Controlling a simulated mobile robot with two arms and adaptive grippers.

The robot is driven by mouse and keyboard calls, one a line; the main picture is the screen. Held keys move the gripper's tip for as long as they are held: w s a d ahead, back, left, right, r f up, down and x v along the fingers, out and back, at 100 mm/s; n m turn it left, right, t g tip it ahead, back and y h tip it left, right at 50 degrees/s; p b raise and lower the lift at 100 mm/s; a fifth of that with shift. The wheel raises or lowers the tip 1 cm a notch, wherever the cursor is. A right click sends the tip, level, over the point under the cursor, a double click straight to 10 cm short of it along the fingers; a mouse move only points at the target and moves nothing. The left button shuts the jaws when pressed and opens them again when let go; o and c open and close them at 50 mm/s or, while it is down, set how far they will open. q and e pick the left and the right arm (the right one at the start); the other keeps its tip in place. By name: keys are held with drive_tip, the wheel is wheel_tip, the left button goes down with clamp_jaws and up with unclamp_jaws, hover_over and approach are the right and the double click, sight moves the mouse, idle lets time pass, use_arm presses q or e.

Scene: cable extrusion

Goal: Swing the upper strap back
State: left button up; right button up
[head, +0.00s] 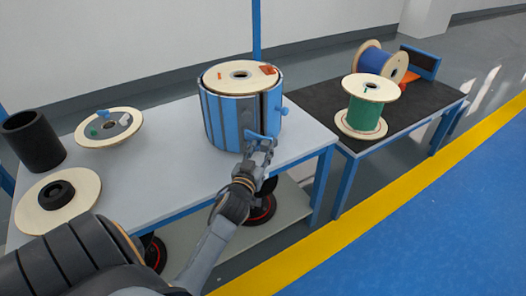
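A blue and grey drum-shaped casing (222,122) stands upright on the light table, around a spool whose pale wooden top flange (222,77) shows. A dark vertical gap runs down the casing's front right. A blue strap piece (259,136) sticks out low on the front. A blue knob-like part (284,111) sticks out higher on the right side; I cannot tell which belongs to the upper strap. My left gripper (259,146) is at the lower blue piece, its fingers close to or touching it. Whether they are shut on it is unclear. My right gripper is not in view.
A black cylinder (34,141), a spool with small coloured pieces (92,141) and a pale flange with a black hub (85,190) stand left on the table (170,165). A dark table (316,100) at right holds a green spool (364,118) and a blue spool (371,61).

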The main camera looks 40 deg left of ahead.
use_arm(q)
drive_tip(key=shift+o, duration=0.3)
drive_tip(key=shift+a, duration=0.15)
drive_tip(key=shift+s+d, duration=0.1)
drive_tip(key=shift+d, duration=0.1)
drive_tip(key=shift+s+d, duration=0.15)
drive_tip(key=shift+s, duration=0.05)
drive_tip(key=v, duration=1.1)
drive_tip(key=shift+s, duration=0.25)
